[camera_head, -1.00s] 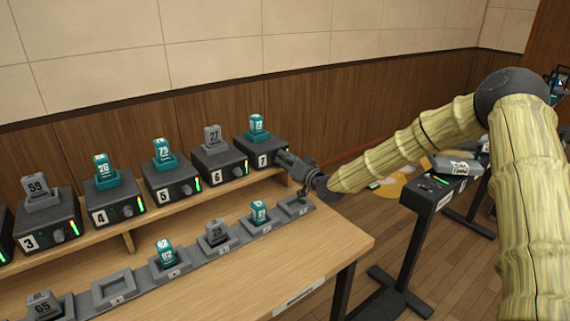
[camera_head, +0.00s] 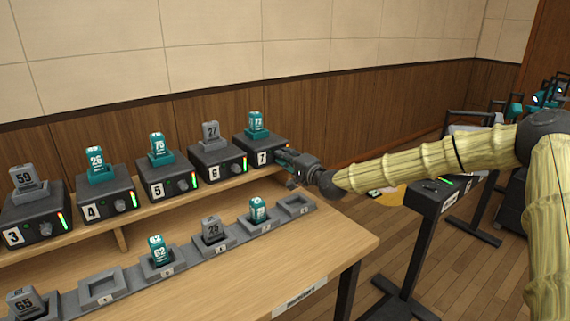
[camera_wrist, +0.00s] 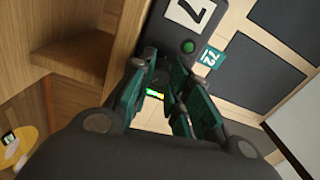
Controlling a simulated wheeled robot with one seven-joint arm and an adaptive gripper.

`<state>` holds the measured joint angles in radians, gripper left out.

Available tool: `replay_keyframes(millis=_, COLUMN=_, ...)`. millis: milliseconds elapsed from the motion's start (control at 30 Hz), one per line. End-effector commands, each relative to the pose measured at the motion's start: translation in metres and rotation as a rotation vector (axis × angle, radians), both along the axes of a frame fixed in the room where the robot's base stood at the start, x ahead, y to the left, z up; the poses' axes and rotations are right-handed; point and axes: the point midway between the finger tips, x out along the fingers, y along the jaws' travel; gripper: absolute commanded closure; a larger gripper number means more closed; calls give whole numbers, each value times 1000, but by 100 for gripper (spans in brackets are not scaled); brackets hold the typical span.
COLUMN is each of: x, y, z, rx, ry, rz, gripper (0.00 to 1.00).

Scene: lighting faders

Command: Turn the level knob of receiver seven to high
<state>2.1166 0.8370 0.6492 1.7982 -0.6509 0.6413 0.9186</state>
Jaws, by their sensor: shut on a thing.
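Receiver seven (camera_head: 262,157) is a dark box with a white 7 label at the right end of the shelf. A teal pack (camera_head: 256,122) stands in its top. In the wrist view, the receiver (camera_wrist: 160,33) shows its 7 label, a round green button or light (camera_wrist: 188,46) and a lit green-yellow level bar (camera_wrist: 154,94). My gripper (camera_head: 286,156) is at the right part of its front. In the wrist view, my gripper's teal fingers (camera_wrist: 160,92) are shut at the front face, around the knob's place. The knob is mostly hidden between them.
Receivers three to six (camera_head: 171,184) stand to the left on the same shelf. Below, a row of grey slots (camera_head: 102,287) holds several packs; some slots are empty. A dark stand (camera_head: 425,200) is to the right of the table.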

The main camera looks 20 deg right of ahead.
Motion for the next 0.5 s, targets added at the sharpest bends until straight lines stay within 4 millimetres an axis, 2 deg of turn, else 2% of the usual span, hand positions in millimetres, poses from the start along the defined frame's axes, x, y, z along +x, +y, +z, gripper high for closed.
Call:
replay_keyframes(millis=33, x=2, y=-5, z=1, rx=25, ry=1, rz=-9, gripper=100)
replay_keyframes(millis=500, x=2, y=-5, z=3, rx=126, ry=38, rz=-9, gripper=100)
